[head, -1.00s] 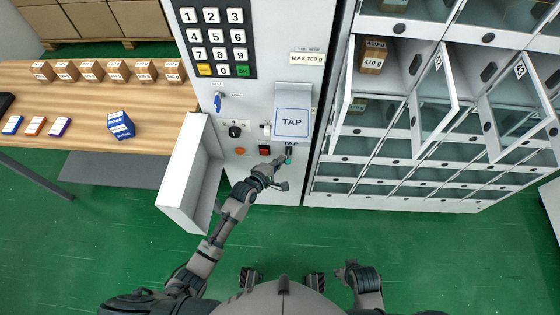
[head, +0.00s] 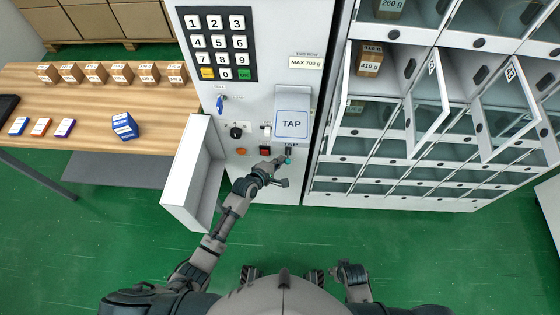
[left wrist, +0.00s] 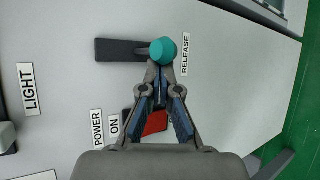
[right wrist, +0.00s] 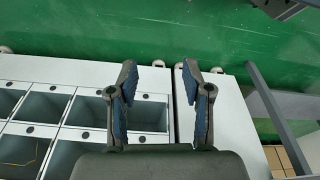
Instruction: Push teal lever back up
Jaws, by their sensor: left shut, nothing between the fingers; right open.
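The teal lever knob (left wrist: 163,51) sits at the right end of its dark slot (left wrist: 118,49) in the left wrist view, beside the RELEASE label (left wrist: 185,55). In the head view the knob (head: 288,161) shows small below the TAP reader. My left gripper (left wrist: 158,68) is shut and empty, its fingertips right at the knob's edge. I cannot tell whether they touch it. In the head view my left gripper (head: 277,164) is at the panel's lower part. My right gripper (right wrist: 158,72) is open and empty, low and away from the panel.
A red switch (left wrist: 155,123) lies close under the left fingers. The TAP reader (head: 291,125) juts out above the lever. An open white flap (head: 190,170) stands left of my left forearm. Locker doors (head: 428,110) hang open at the right. Green floor is clear in front.

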